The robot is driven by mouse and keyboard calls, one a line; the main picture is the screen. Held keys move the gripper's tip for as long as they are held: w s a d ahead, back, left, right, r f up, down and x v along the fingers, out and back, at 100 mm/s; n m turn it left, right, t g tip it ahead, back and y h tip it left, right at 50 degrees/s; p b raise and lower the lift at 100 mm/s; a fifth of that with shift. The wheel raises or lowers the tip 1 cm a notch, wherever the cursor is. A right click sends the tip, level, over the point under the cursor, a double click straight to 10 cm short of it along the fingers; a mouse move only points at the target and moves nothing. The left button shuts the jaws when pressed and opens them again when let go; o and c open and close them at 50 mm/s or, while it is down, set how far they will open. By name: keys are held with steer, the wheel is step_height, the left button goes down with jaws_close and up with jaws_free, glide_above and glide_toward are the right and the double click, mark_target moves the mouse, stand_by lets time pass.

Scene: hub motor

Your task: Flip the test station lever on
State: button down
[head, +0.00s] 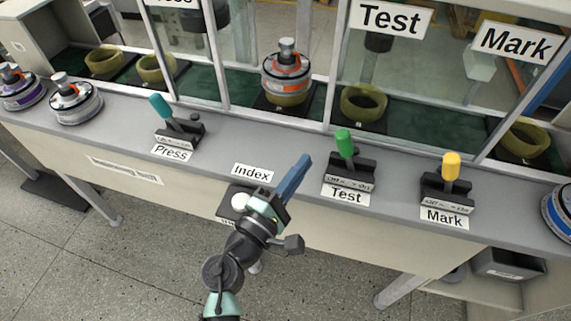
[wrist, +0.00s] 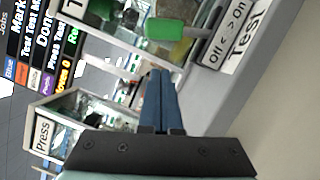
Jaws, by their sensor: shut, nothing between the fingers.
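The test station lever has a green handle (head: 343,142) on a dark base (head: 350,170), above a label reading "Test". In the head view the handle leans to the left, toward the "Off" end of its Off-to-On plate. The green handle (wrist: 176,29) also shows in the wrist view, beyond the fingertips and near the "Off On" plate (wrist: 225,45). My gripper (head: 305,160) is shut and empty, with blue fingers. The fingers (wrist: 158,75) are together in the wrist view.
The press lever (head: 160,106) is teal and stands to the left. The mark lever (head: 451,165) is yellow and stands to the right. A motor (head: 287,75) sits in a ring holder behind the glass. A white index button (head: 240,201) is beside my wrist.

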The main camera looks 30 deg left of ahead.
mark_target(347, 144)
steer(key=shift+w+d+r+p, duration=0.3)
steer(key=shift+w+d, duration=0.4)
steer(key=shift+w, duration=0.3)
steer(key=shift+w+d+r+p, duration=0.2)
steer(key=shift+w+d+r, duration=0.2)
steer(key=shift+w+d, duration=0.45)
steer(key=shift+w+a, duration=0.15)
steer(key=shift+r+m, duration=0.2)
steer(key=shift+m, duration=0.2)
steer(key=shift+d+r+m+p, duration=0.15)
steer(key=shift+d+m+p, duration=0.15)
steer(key=shift+p, duration=0.1)
steer(key=d+m+p, duration=0.1)
steer(key=d+r+m+g+p, duration=0.1)
steer(key=m, duration=0.1)
steer(key=shift+w+r, duration=0.2)
steer(key=shift+w, duration=0.15)
steer(key=d+m+p, duration=0.1)
steer(key=d+m+g+p, duration=0.1)
steer(key=shift+w+d+m, duration=0.3)
steer(key=shift+w, duration=0.05)
steer(key=shift+d, duration=0.15)
steer(key=shift+r, duration=0.1)
